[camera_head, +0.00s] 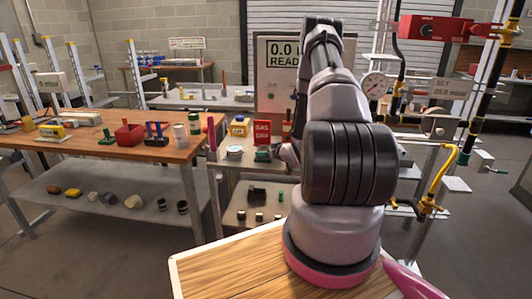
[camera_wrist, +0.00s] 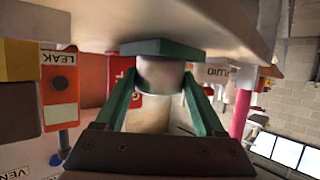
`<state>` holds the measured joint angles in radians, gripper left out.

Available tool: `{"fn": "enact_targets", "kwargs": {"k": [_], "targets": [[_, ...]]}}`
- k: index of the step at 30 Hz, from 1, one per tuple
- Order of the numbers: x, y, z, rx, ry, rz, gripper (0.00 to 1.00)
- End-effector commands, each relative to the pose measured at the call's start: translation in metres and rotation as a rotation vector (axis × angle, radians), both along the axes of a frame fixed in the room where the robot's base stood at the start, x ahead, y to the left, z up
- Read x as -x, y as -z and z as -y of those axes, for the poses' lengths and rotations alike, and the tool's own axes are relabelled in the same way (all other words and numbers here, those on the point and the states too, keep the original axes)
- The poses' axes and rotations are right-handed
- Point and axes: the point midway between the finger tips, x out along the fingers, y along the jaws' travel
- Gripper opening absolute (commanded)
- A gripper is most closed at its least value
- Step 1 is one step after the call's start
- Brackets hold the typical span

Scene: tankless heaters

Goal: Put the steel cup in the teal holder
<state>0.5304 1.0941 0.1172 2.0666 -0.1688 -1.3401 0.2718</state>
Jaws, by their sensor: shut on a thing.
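The steel cup (camera_wrist: 160,74) is a pale, rounded cylinder in the wrist view. My gripper (camera_wrist: 160,88) is shut on it, with one teal finger on each side. A flat teal slab (camera_wrist: 161,47), which looks like the teal holder, lies against the cup's far end at the top of this upside-down view. I cannot tell whether the cup is seated in it or only touching.
An orange-and-white LEAK device (camera_wrist: 60,90) stands close on the left of the wrist view. In the head view a cart with a red GAS sign (camera_head: 262,132) and a tin (camera_head: 235,153) stands beside my arm. A wooden bench (camera_head: 95,150) with a red bin (camera_head: 130,135) is left.

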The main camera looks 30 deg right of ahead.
Motion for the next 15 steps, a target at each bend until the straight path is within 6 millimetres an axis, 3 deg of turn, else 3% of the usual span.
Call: {"fn": "enact_targets", "kwargs": {"k": [1, 3, 12, 15], "targets": [[0.0, 0.001, 0.0, -0.001, 0.0, 0.0, 0.79], [0.0, 0.001, 0.0, 0.0, 0.0, 0.0, 1.0], [0.0, -0.003, 0.0, 0.001, 0.0, 0.001, 1.0], [0.011, -0.007, 0.003, 0.0, 0.002, 0.0, 1.0]]}}
